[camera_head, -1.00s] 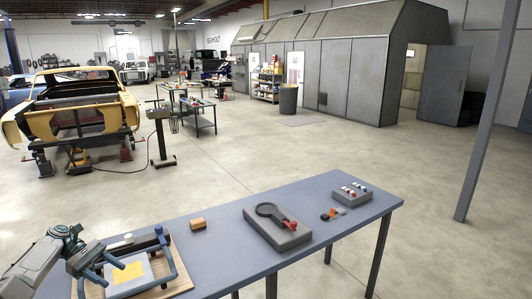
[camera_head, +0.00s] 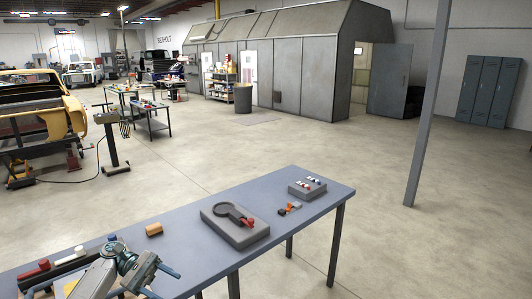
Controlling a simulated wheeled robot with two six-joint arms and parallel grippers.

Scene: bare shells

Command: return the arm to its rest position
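My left arm comes in from the bottom left, over the left end of the blue-grey table (camera_head: 300,208). My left gripper (camera_head: 152,277) is above the table's near edge, with its fingers apart and nothing seen between them. The arm covers most of the wooden board, so its contents are hidden. My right gripper is not in view.
On the table are a small tan block (camera_head: 154,230), a grey tray with a black ring (camera_head: 234,225), orange and dark pieces (camera_head: 289,209), a grey block with small knobs (camera_head: 307,188) and a red-ended piece (camera_head: 34,270). Open floor (camera_head: 310,140) lies beyond.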

